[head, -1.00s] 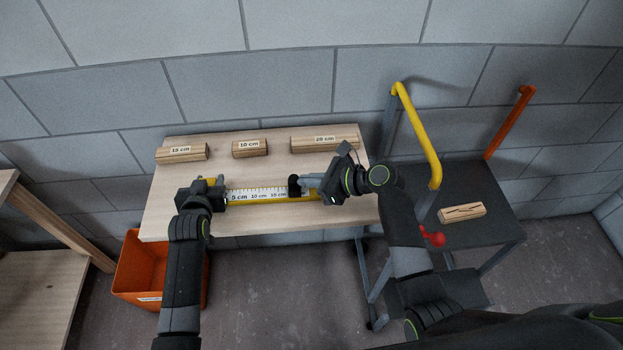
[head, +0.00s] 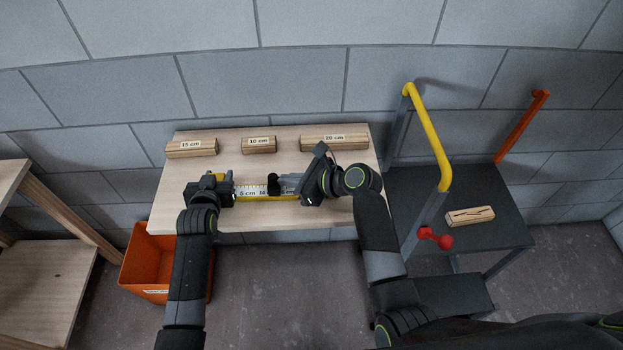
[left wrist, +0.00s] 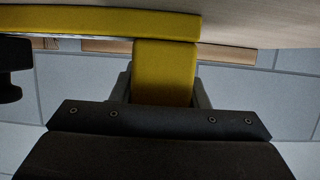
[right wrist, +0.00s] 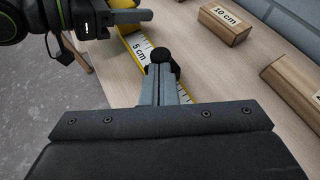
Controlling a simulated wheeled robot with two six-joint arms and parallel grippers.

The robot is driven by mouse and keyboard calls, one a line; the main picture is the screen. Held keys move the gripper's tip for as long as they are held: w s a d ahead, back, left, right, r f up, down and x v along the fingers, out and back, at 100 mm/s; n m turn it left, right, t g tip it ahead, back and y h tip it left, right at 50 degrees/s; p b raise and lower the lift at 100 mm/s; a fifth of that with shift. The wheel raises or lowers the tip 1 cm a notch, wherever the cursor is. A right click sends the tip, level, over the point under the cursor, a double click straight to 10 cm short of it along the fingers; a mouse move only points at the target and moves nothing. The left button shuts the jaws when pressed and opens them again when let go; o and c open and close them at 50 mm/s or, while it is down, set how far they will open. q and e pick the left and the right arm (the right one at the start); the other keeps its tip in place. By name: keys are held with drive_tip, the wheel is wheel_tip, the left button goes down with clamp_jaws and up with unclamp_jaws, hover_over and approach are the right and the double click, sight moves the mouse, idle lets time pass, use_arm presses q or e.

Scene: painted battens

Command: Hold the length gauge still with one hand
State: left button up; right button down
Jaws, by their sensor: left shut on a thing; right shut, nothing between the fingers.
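The length gauge (head: 245,200) is a yellow bar with a white marked scale, lying along the table's front part. My left gripper (head: 222,187) is shut on its left end; the left wrist view shows a yellow tab of the gauge (left wrist: 164,75) between the fingers. A black slider knob (head: 273,184) stands on the scale; it also shows in the right wrist view (right wrist: 161,56). My right gripper (head: 287,184) is shut and empty, its tips against or very close to the knob's right side. The right gripper and arm hide part of the gauge's right end.
Wooden battens marked 15 cm (head: 190,149), 10 cm (head: 259,145) and 20 cm (head: 334,143) lie along the table's back. An orange bin (head: 140,268) stands below left. A dark cart (head: 500,238) with a yellow handle and another batten (head: 470,216) stands at right.

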sight(274, 183)
drive_tip(key=v, duration=1.2)
drive_tip(key=shift+d+f, duration=0.3)
drive_tip(key=shift+d, duration=0.05)
drive_tip(key=c, duration=2)
unclamp_jaws()
drive_tip(key=shift+s+d+r, duration=0.1)
drive_tip(key=shift+s+d, duration=0.1)
drive_tip(key=shift+s, duration=0.05)
drive_tip(key=o, duration=0.4)
drive_tip(key=shift+r, duration=0.1)
drive_tip(key=o, duration=0.3)
drive_tip(key=shift+a+f, duration=0.15)
drive_tip(key=shift+f, duration=0.05)
drive_tip(key=shift+o, duration=0.5)
drive_tip(key=w+a+f+y, duration=0.1)
drive_tip(key=w+a+f+n+y, duration=0.1)
drive_tip(key=a+f+y, duration=0.1)
drive_tip(key=w+a+f+y, duration=0.1)
drive_tip(key=shift+a+f+y, duration=0.2)
drive_tip(key=shift+f+y, duration=0.05)
drive_tip(key=shift+y, duration=0.05)
drive_tip(key=shift+w+a+f+t+y, duration=0.2)
drive_tip(key=shift+w+f+t, duration=0.1)
drive_tip(key=shift+f, duration=0.1)
drive_tip(key=shift+w+a+f+t+y, duration=0.15)
drive_tip(key=shift+w+f+t+y, duration=0.05)
drive_tip(key=shift+w+f+t, duration=0.15)
drive_tip(key=x, duration=1.1)
drive_tip(key=shift+w+a, duration=0.1)
drive_tip(key=shift+a, duration=0.2)
